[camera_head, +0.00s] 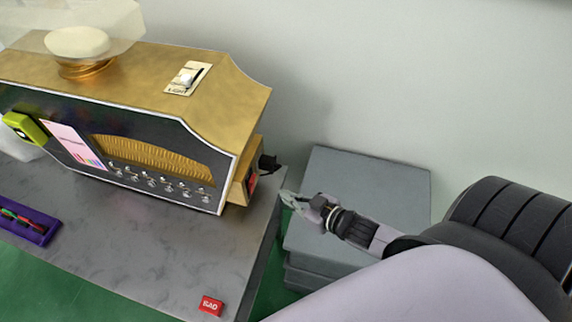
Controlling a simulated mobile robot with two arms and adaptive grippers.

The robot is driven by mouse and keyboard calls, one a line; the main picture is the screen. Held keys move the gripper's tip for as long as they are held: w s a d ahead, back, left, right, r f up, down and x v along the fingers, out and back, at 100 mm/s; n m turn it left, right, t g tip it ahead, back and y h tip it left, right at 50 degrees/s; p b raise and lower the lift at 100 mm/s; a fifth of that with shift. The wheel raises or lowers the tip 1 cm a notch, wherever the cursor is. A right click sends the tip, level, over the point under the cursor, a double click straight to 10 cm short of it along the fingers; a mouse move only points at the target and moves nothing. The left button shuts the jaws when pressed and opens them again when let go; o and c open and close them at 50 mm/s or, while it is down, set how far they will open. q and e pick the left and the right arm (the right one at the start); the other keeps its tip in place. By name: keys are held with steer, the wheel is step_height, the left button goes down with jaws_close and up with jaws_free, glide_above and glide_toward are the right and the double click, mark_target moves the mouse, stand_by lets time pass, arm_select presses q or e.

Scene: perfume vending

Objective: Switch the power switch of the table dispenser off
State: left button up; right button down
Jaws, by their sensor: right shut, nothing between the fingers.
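The table dispenser (225,100) is a gold cabinet with a dark front panel, standing at the back of the grey table. A small gold box sticks out from its right end and carries a small red and dark part (252,181), which looks like the power switch; its position is too small to read. A black plug-like piece (268,163) juts out above it. My right gripper (286,196) is shut and empty, just right of the table's edge, pointing left toward that box and apart from it. My left gripper is not in view.
A switch plate marked LIGHT (187,78) sits on the dispenser's top. The table (140,245) holds a red RAD box (210,305) and a purple tray (28,219). Grey stacked boxes (370,180) stand right of the table, behind my right arm. A wall is behind.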

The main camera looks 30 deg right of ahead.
steer(key=a+r+b+x, duration=0.1)
steer(key=b+x, duration=0.3)
steer(key=x, duration=0.4)
steer(key=shift+w+y, duration=0.3)
steer(key=shift+w, duration=0.05)
stand_by(1.2)
steer(key=shift+b+x, duration=0.45)
steer(key=shift+x, duration=0.5)
steer(key=shift+r, duration=0.1)
steer(key=p+v, duration=0.6)
steer(key=v, duration=0.3)
stand_by(0.6)
